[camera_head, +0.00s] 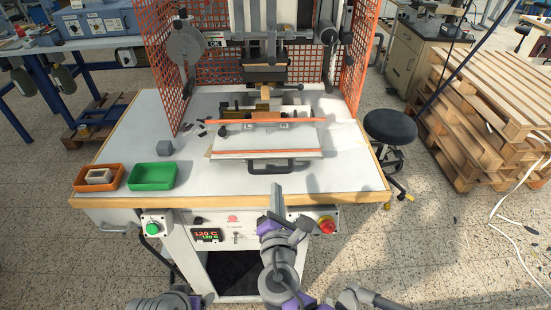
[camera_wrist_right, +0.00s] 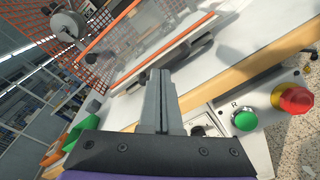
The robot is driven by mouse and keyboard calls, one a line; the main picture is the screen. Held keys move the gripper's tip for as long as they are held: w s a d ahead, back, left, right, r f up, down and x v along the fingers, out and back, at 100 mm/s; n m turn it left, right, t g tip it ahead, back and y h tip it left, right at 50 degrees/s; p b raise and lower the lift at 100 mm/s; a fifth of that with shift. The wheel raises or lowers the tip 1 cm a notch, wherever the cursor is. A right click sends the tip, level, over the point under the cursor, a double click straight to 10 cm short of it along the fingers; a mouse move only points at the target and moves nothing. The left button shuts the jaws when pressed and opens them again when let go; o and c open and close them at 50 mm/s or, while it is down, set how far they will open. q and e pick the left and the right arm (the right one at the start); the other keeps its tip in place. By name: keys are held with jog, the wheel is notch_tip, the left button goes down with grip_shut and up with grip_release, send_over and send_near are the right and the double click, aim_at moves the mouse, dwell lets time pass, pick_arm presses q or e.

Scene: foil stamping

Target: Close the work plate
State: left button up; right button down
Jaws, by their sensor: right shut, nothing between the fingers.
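The work plate (camera_head: 240,144) is a flat pale plate with orange strips along its edges. It lies on the white table in front of the press in the head view. A dark bar handle (camera_head: 271,168) sits at its front edge. The plate (camera_wrist_right: 165,43) and handle (camera_wrist_right: 200,48) also show in the right wrist view, beyond my fingers. My right gripper (camera_head: 276,188) is shut and empty near the table's front edge, apart from the handle. Its closed fingers (camera_wrist_right: 157,75) point toward the plate in the wrist view. My left gripper is not visible.
The press head (camera_head: 265,73) stands behind the plate, between orange mesh guards (camera_head: 177,60). An orange bin (camera_head: 82,186) and a green bin (camera_head: 152,187) sit at the front left, near a grey cube (camera_head: 165,147). A red stop button (camera_head: 327,225) is on the front panel. The table's right side is clear.

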jog(key=n, duration=0.7)
jog(key=n+t, duration=0.1)
send_near(276, 141)
jog(key=w, duration=0.7)
jog(key=shift+s, duration=0.1)
jog(key=w+p, duration=0.1)
jog(key=w, duration=0.9)
jog(key=shift+r, duration=0.1)
jog(key=shift+d+r, duration=0.1)
